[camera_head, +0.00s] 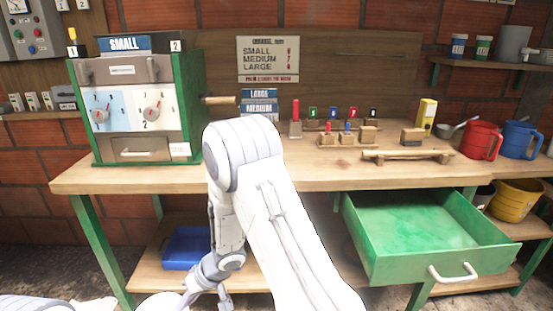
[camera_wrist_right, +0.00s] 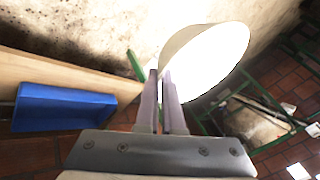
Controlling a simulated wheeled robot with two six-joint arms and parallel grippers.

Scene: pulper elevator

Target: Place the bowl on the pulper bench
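The white bowl (camera_wrist_right: 205,62) is beyond the fingers of my right gripper (camera_wrist_right: 163,80) in the wrist view. The two fingers are close together with the bowl's rim between their tips, and the bowl looks tilted in that view. In the head view my right gripper (camera_head: 198,294) is low, in front of and below the bench top, and part of the bowl (camera_head: 160,304) shows at the bottom edge. The pulper bench (camera_head: 330,178) has a wooden top and green legs. My left gripper is not in view.
A green pulper box (camera_head: 192,110) stands on the bench's left. Small stamps and wooden blocks (camera_head: 347,138) and red (camera_head: 481,139) and blue (camera_head: 517,139) mugs stand further right. An open green drawer (camera_head: 420,225) juts out at the right. A blue tray (camera_head: 185,248) is on the lower shelf.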

